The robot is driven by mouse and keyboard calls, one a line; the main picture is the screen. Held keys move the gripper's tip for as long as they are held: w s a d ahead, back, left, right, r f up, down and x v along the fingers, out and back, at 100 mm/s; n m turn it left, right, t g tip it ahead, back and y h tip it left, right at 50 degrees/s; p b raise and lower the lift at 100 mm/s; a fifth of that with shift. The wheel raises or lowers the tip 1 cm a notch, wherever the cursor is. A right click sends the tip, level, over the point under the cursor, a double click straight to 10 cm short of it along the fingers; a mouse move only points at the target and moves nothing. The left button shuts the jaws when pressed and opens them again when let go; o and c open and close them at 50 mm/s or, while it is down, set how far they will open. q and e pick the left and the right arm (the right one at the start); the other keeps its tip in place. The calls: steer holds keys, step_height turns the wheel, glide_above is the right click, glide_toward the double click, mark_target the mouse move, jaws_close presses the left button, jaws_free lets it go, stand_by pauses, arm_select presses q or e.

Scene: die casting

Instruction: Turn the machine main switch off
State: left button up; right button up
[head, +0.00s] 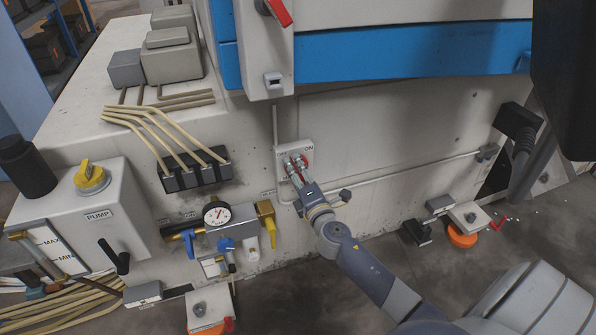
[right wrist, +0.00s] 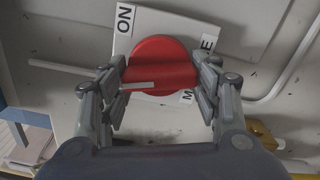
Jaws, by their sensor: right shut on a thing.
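The main switch is a red round knob with a raised grip bar, seen close in the right wrist view (right wrist: 160,52). It sits on a pale plate (right wrist: 148,24) with an ON label and another label partly hidden behind the fingers. A white mark on the grip bar lies towards the left finger in that view. In the head view the plate (head: 307,146) is on the machine's front wall, with OFF at left and ON at right. My right gripper (head: 295,167) is shut on the knob's grip bar, one finger on each side (right wrist: 160,85). My left gripper is out of view.
A pressure gauge (head: 217,214) and a yellow-handled valve (head: 267,214) are left of and below the switch. A pump box (head: 87,212) with a yellow knob stands further left. A red-handled switch (head: 277,11) is above. A conduit (head: 405,173) runs right along the wall.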

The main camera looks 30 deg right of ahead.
steer(key=n, duration=0.2)
steer(key=shift+n, duration=0.4)
steer(key=shift+f+n+p, duration=0.15)
steer(key=shift+n+p, duration=0.35)
steer(key=shift+n, duration=0.9)
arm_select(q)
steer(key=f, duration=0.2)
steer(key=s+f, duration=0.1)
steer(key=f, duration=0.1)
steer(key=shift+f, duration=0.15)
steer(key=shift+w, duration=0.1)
arm_select(e)
steer(key=o, duration=1.1)
steer(key=shift+c, duration=0.2)
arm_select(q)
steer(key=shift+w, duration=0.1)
